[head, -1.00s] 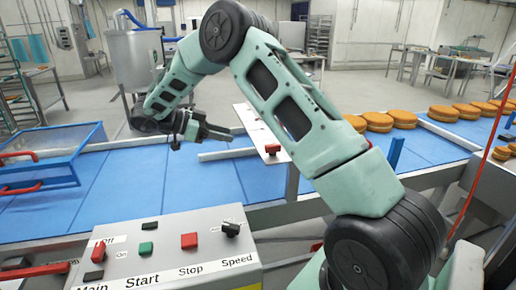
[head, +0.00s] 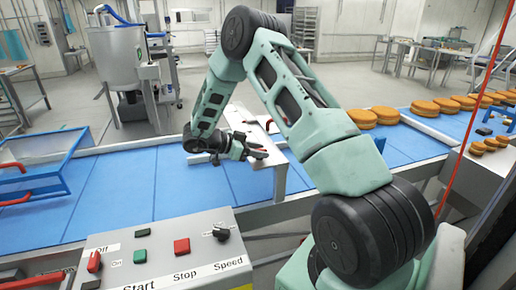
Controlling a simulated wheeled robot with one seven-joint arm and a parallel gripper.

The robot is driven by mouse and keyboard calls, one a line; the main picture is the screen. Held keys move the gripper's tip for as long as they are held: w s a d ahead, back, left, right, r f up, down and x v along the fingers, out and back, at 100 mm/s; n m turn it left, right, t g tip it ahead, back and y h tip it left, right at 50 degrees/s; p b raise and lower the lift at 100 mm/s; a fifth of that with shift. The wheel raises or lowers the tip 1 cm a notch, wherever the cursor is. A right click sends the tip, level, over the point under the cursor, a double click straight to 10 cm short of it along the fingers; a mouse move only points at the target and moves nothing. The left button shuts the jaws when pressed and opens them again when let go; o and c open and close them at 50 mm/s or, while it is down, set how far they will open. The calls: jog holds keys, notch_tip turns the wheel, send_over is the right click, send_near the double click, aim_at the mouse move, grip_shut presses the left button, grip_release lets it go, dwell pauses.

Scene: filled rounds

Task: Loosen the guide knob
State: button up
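The guide knob (head: 257,150) is a small red knob on a pale plate (head: 268,131) that stands across the blue belt's near edge. Only a sliver of red shows, as my gripper covers most of it. My gripper (head: 261,153) is at the knob, its fingers pointing right over the plate. The fingers are small and dark here, and I cannot tell whether they touch the knob or are closed on it. The guide rail beside the plate is hidden behind my gripper and wrist.
A control box (head: 165,250) with switches and buttons stands at the front left. The blue belt (head: 110,190) is clear to the left of my gripper. Orange-brown cake rounds (head: 385,115) stand on the belt at the right. A blue-framed guard (head: 45,165) is at the far left.

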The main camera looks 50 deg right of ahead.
grip_shut()
